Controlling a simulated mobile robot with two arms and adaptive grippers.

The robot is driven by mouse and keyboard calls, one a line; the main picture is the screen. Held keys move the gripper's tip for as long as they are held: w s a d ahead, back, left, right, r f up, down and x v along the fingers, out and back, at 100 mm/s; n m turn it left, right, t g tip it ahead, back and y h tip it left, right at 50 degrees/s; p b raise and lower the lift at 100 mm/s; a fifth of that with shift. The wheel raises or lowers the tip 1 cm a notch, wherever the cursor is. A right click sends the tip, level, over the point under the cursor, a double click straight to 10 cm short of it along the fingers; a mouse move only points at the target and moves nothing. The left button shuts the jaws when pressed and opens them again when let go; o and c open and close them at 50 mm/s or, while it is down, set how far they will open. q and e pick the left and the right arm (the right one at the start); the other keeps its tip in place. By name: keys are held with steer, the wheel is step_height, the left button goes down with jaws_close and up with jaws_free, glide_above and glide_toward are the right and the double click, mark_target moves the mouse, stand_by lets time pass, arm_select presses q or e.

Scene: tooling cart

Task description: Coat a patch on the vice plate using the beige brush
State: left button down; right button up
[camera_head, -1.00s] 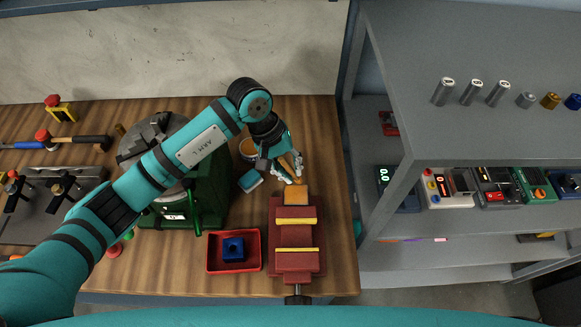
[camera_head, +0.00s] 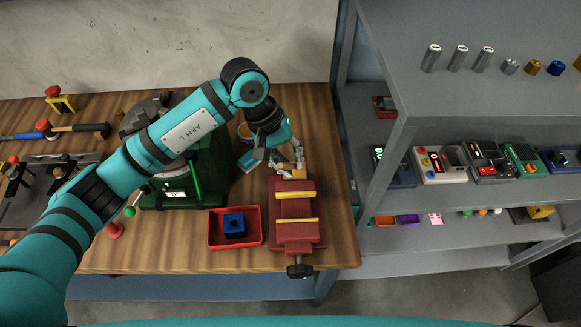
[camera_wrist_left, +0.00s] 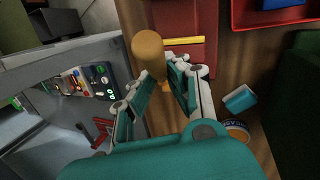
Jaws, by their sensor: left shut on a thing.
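The red vice (camera_head: 297,232) with yellow strips stands at the front right of the bench. In the left wrist view the brush's thick rounded handle (camera_wrist_left: 148,49) stands up between my left fingers (camera_wrist_left: 163,82). The brush's lower end is mostly hidden, so I cannot tell whether the bristles touch the plate. My right gripper is not in view.
A teal block (camera_head: 248,161) and a round tin (camera_head: 244,131) stand left of the gripper. A red tray (camera_head: 216,241) holds a blue part. A green machine (camera_head: 215,165) lies under my arm. Grey shelves (camera_head: 400,125) rise close on the right.

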arm_select(q)
steer(key=shift+w+r+p, duration=0.15)
steer(key=shift+r+p, duration=0.1)
steer(key=shift+r, duration=1.2)
steer(key=shift+w+r+p, duration=0.1)
steer(key=shift+r+p, duration=0.15)
steer(key=shift+r, duration=1.2)
